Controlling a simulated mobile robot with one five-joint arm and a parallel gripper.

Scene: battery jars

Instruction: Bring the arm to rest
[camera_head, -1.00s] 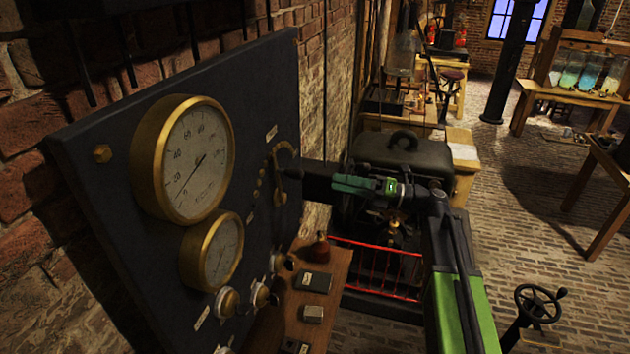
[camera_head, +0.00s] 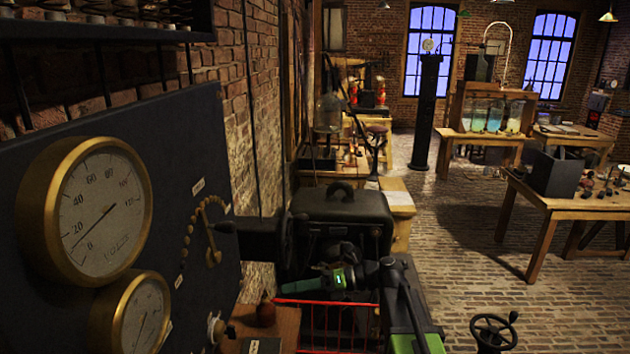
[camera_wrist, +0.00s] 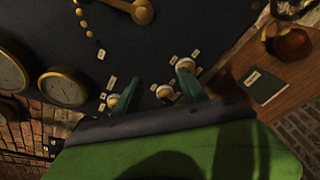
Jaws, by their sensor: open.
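My gripper (camera_head: 300,284) shows green at the lower middle of the head view, pointing left toward the dark panel (camera_head: 185,130). In the wrist view my gripper (camera_wrist: 157,92) has its two green fingers apart, with nothing between them. The panel and its brass knobs (camera_wrist: 166,93) lie beyond the fingertips. The brass lever (camera_head: 212,245) on the panel is clear of the fingers; its hub also shows at the top of the wrist view (camera_wrist: 143,12).
Two brass gauges (camera_head: 100,210) are on the panel at left. A wooden shelf (camera_head: 275,325) with a small brown flask (camera_head: 265,312) and a red rail (camera_head: 325,302) are close below. A black machine (camera_head: 345,205) stands behind my arm. Brick floor at right is open around a handwheel (camera_head: 493,331).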

